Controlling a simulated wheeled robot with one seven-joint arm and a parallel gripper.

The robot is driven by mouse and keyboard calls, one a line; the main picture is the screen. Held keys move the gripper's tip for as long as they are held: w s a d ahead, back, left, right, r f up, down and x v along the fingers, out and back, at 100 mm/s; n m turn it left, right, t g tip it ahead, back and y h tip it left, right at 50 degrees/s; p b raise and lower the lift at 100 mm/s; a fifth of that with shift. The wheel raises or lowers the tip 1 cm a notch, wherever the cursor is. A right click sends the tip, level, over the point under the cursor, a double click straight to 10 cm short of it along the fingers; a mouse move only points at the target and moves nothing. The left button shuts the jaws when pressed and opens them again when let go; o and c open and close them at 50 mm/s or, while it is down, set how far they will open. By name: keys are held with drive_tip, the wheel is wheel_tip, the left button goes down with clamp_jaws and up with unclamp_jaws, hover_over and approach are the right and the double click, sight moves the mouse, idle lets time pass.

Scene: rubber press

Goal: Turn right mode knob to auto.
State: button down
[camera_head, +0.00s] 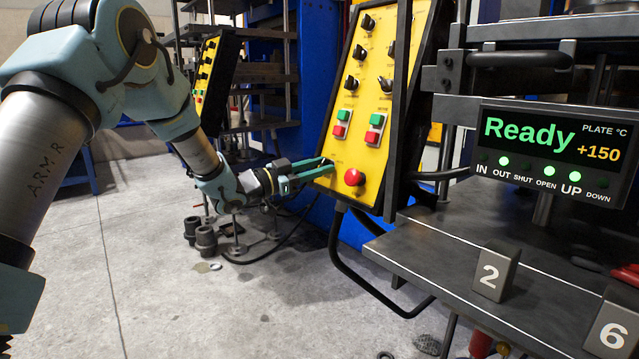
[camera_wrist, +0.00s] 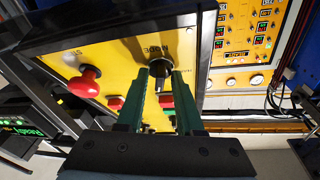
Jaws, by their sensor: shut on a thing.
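The yellow control panel (camera_head: 357,100) of the press stands tilted in the middle of the head view. My gripper (camera_head: 328,168) reaches its lower left corner from the left. In the wrist view the panel (camera_wrist: 115,60) lies turned, with the word MODE beside a dark knob (camera_wrist: 159,69). The green fingers of my gripper (camera_wrist: 161,75) are on either side of this knob and shut on it. The fingers hide part of the knob, and I cannot read which setting it points to.
A red mushroom button (camera_head: 354,177) sits just right of my gripper, also in the wrist view (camera_wrist: 86,83). Green and red buttons (camera_head: 343,122) and several black knobs are above. A display (camera_head: 545,150) reads Ready, +150. A metal table (camera_head: 440,262) is at the right.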

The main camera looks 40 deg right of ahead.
drive_tip(key=m+g+y+b, duration=0.1)
drive_tip(key=m, duration=0.2)
drive_tip(key=m+g+y+b, duration=0.1)
drive_tip(key=m+g+b, duration=0.1)
drive_tip(key=m, duration=0.2)
drive_tip(key=shift+w+r, duration=0.1)
drive_tip(key=shift+w, duration=0.05)
drive_tip(key=shift+m, duration=0.3)
drive_tip(key=c, duration=0.9)
unclamp_jaws()
drive_tip(key=b+v, duration=0.1)
drive_tip(key=v, duration=0.9)
drive_tip(key=shift+w+a, duration=0.2)
drive_tip(key=shift+a, duration=0.1)
drive_tip(key=shift+w, duration=0.1)
